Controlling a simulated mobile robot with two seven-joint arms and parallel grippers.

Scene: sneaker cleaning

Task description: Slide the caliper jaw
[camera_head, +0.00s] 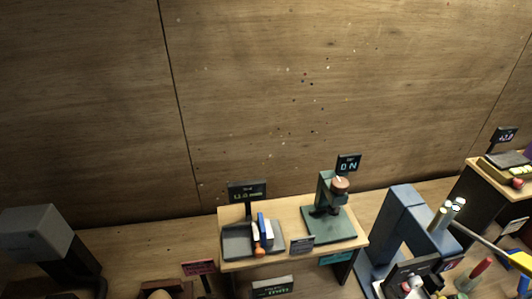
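I cannot clearly pick out a caliper or its jaw. A grey tray (236,243) on the small wooden table holds narrow blue (262,226) and white pieces, with an orange-tipped piece (259,251) at its front. Behind it stands a small dark display (247,191) with green characters, too small to read surely. At the lower right a long pale bar (478,237) slants down to a yellow part (521,260) at the picture's edge; I cannot tell what it is. Neither of my grippers can be made out.
A green stand (324,227) with a brown round top and an "ON" display (348,164) shares the wooden table (288,258). A blue arch-shaped frame (408,203) stands right of it. A grey block-topped thing (36,232) is at left. A wooden wall (260,90) closes the back.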

